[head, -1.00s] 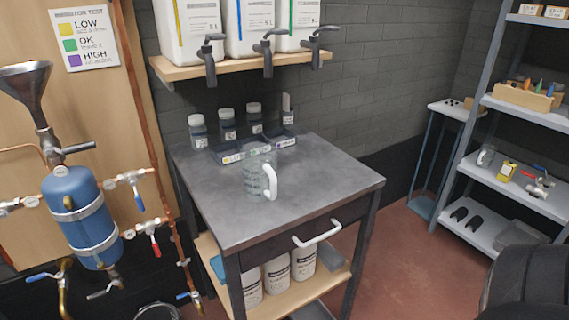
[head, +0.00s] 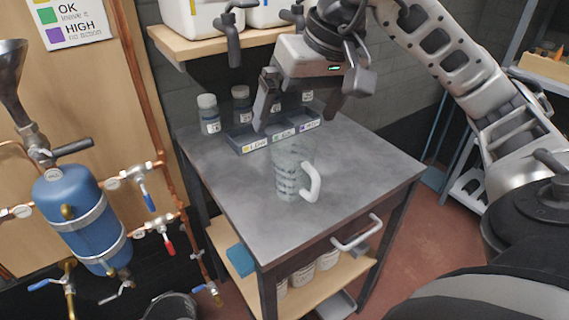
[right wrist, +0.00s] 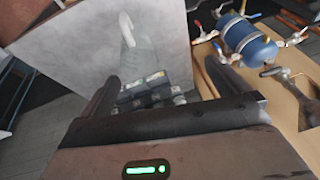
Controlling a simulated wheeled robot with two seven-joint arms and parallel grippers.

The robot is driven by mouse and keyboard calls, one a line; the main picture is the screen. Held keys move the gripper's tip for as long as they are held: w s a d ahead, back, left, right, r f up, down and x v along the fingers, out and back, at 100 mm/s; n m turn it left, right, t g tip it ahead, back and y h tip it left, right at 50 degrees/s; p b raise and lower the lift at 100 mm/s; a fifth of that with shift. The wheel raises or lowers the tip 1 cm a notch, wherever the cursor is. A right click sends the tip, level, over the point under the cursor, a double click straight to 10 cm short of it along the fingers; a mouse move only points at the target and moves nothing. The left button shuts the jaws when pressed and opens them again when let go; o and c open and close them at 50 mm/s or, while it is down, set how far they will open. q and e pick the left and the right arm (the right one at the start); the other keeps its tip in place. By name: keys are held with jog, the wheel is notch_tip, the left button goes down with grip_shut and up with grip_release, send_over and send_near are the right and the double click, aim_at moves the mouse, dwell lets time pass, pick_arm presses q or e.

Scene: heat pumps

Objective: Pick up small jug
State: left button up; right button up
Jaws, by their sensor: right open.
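The small jug (head: 288,168) is clear with markings on its side and a white handle on its right. It stands upright on the grey table (head: 235,200). In the right wrist view the jug (right wrist: 128,40) shows near the top, its white handle toward the top. My right gripper (head: 298,122) is open and empty above the back of the table, above and behind the jug and apart from it. In the right wrist view its two fingers (right wrist: 163,88) are spread. My left gripper is not in view.
A tray with LOW, OK and HIGH labels (head: 255,146) sits behind the jug. Small bottles (head: 209,114) stand along the back. A shelf (head: 180,42) with large containers hangs above. A blue tank with pipes (head: 80,220) is at left. The table's front is clear.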

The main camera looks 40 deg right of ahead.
jog(key=d+r+h, duration=0.1)
jog(key=d+h, duration=0.1)
jog(key=d, duration=0.1)
jog(key=b, duration=0.2)
send_near(297, 151)
jog(key=s+a, duration=0.2)
jog(key=a, duration=0.1)
jog(key=shift+t, duration=0.3)
jog(key=shift+s+x, duration=0.15)
jog(key=shift+x, duration=1.45)
jog(key=shift+s+x, duration=0.2)
jog(key=shift+x, duration=1.4)
jog(key=shift+d+f, duration=0.1)
jog(key=c, duration=1.4)
jog(key=shift+o, duration=0.2)
